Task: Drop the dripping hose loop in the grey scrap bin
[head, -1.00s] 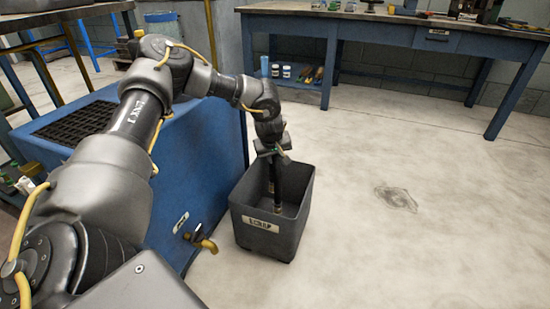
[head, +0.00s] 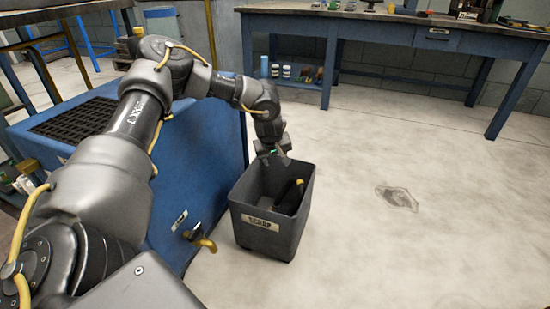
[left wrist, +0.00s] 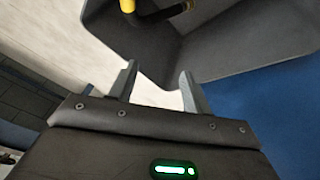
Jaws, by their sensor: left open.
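The grey scrap bin (head: 272,240) stands on the floor beside a blue cabinet, its label facing me. The black hose loop (head: 290,197) with a yellow end lies inside it, leaning towards the right wall. Part of the hose (left wrist: 158,12) and the bin's inner wall (left wrist: 235,55) also show in the left wrist view. My left gripper (head: 277,154) is above the bin's far side, apart from the hose. In the left wrist view its two fingers (left wrist: 158,86) are spread with nothing between them. My right gripper is not in view.
The blue cabinet (head: 205,160), with a dark grate on top and a yellow tap (head: 203,241), stands close left of the bin. A blue workbench (head: 400,30) is at the back.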

